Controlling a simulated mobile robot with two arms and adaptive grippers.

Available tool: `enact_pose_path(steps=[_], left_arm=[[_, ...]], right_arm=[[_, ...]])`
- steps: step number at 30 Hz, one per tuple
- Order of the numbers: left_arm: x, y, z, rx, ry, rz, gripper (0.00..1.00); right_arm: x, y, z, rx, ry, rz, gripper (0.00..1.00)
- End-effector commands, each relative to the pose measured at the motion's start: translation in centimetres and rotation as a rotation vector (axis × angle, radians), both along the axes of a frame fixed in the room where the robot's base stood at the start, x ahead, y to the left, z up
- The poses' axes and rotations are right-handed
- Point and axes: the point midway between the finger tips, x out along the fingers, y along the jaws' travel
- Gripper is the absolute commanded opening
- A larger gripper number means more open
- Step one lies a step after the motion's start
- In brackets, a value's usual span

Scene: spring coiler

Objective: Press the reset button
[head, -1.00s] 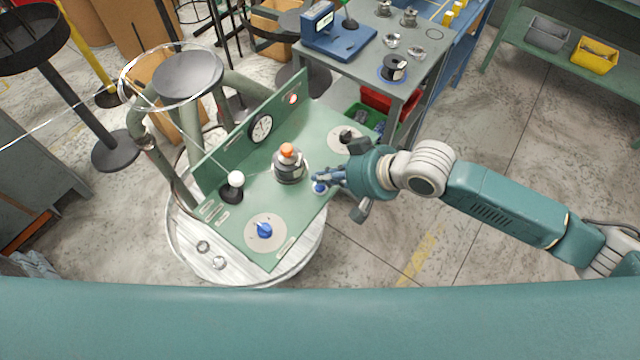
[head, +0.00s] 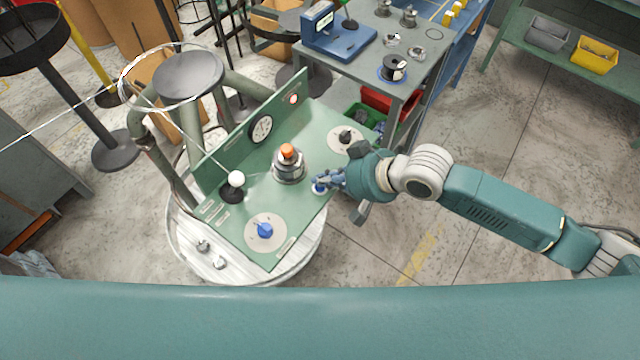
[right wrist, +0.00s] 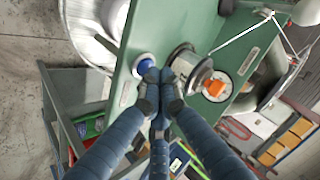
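A green control panel (head: 285,225) stands on a round white-topped base. A small blue button (head: 318,189) with a pale ring sits near its right edge. I cannot read a label on it. It also shows in the right wrist view (right wrist: 144,63). My right gripper (head: 327,182) is beside and over the button, its fingers partly covering it. In the right wrist view its fingertips (right wrist: 160,76) are drawn together with nothing between them, just below the button in the picture. I cannot tell whether they touch it. My left gripper is not in view.
An orange-topped cylinder (head: 288,165) stands close left of my fingers. A black knob (head: 346,136), a blue knob (head: 265,230) and a white-ball lever (head: 236,180) are also on the panel. A grey bench (head: 428,70) stands behind.

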Motion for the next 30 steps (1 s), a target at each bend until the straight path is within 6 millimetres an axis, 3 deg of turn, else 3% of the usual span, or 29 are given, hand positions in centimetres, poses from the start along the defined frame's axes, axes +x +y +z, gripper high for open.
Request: enact_pose_path(steps=[22,30], left_arm=[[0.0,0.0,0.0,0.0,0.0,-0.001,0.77],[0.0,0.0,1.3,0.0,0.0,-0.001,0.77]], right_arm=[[0.0,0.0,-0.6,-0.001,0.001,0.0,0.0],[0.0,0.0,0.4,-0.001,0.001,0.0,0.0]])
